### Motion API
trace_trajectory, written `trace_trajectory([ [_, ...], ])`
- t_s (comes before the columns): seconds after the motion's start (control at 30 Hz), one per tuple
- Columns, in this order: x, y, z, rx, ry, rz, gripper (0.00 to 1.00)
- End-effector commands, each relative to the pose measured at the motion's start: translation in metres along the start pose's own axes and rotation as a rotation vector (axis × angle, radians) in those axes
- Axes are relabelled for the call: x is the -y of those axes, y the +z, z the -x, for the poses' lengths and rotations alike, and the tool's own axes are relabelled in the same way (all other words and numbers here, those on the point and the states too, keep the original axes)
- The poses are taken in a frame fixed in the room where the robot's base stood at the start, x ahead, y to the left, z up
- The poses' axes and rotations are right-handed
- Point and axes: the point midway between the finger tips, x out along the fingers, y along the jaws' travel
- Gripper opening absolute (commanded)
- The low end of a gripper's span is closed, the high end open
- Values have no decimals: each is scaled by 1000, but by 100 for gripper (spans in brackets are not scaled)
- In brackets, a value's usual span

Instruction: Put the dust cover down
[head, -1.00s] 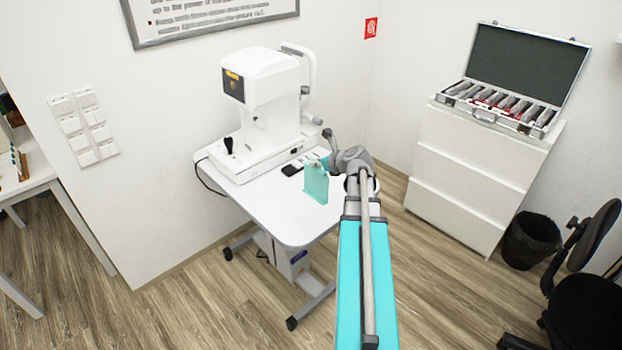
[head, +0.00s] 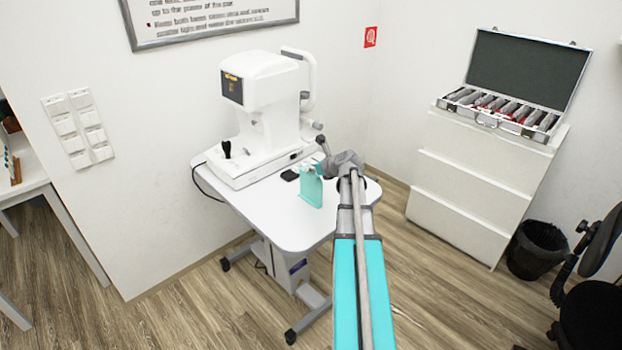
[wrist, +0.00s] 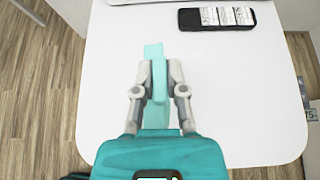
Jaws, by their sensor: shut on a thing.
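The dust cover appears to be the light teal piece that shows as an upright flat panel (head: 311,191) over the white table (head: 287,232) in the head view. In the wrist view the teal piece (wrist: 154,53) stands between the two grey fingers of my gripper (wrist: 160,77). The gripper is shut on it. Its lower part is hidden by the gripper body. I cannot tell whether its lower edge touches the tabletop. My arm hides part of the gripper in the head view.
A white eye-test machine (head: 262,92) stands at the table's back. A drawer cabinet (head: 470,180) with an open lens case (head: 500,118) stands at right.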

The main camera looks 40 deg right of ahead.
Motion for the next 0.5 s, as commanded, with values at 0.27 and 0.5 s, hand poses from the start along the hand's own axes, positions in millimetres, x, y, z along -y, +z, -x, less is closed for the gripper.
trace_trajectory([
  [0.27, 1, -2, -3, 0, 1, 0, 0],
  [0.5, 4, -14, -16, 0, 1, 0, 0],
])
